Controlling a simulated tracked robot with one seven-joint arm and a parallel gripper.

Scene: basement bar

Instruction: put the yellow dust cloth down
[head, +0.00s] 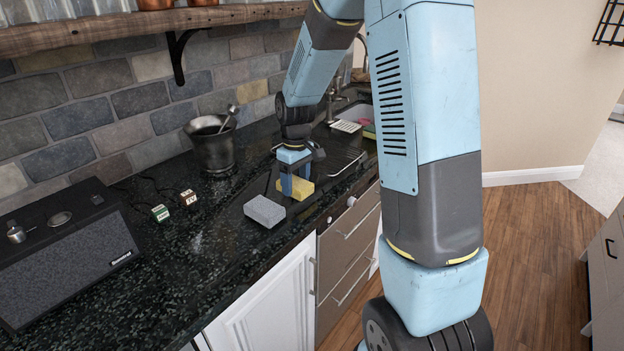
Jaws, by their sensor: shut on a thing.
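The yellow dust cloth (299,190) looks like a small flat yellow block in the head view, low over the dark counter near its front edge. My gripper (296,184) points down from above with its blue fingers shut on the cloth. The fingers hide part of it. I cannot tell whether the cloth's underside touches the counter or is slightly above it.
A grey block (264,211) lies close by, left of the cloth. Counter between speaker and grey block is clear.

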